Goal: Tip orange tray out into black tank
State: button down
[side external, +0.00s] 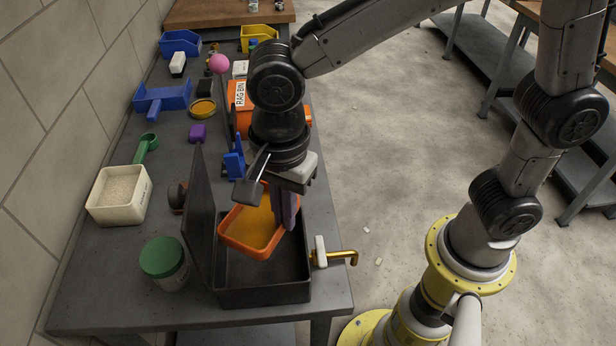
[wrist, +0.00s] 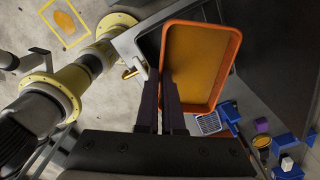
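The orange tray (side external: 256,250) hangs tilted over the open black tank (side external: 262,296), its near edge low, within the tank's outline. In the wrist view the tray (wrist: 236,62) has an amber-coloured inside; I cannot tell whether that is contents or the bare floor. My gripper (side external: 287,220) is above the tank, its dark fingers at the tray's rim. In the wrist view the fingers (wrist: 169,80) are close together over one tray edge, and appear shut on it. The tank's dark lid (side external: 199,215) stands raised on the left. Part of the tank's inside is hidden by the tray.
A brass tap (side external: 336,257) sticks out of the tank's right side. A green-lidded jar (side external: 164,262) and a white bin with grains (side external: 119,194) stand to the left. The orange rag bin (side external: 240,100) and blue bins (side external: 163,98) are behind.

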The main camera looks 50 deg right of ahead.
jog(key=shift+w+d+f+g+y, duration=0.25)
jog(key=shift+d+g+y, duration=0.7)
jog(key=shift+y, duration=2.6)
jog(key=shift+d+f+g+y, duration=0.4)
jog(key=shift+d+g+y, duration=0.55)
jog(key=shift+y, duration=2.65)
jog(key=shift+w+d+f+g+y, duration=0.25)
jog(key=shift+d+g+y, duration=0.65)
jog(key=shift+y, duration=2.65)
jog(key=shift+s+a, duration=0.1)
jog(key=shift+a, duration=0.1)
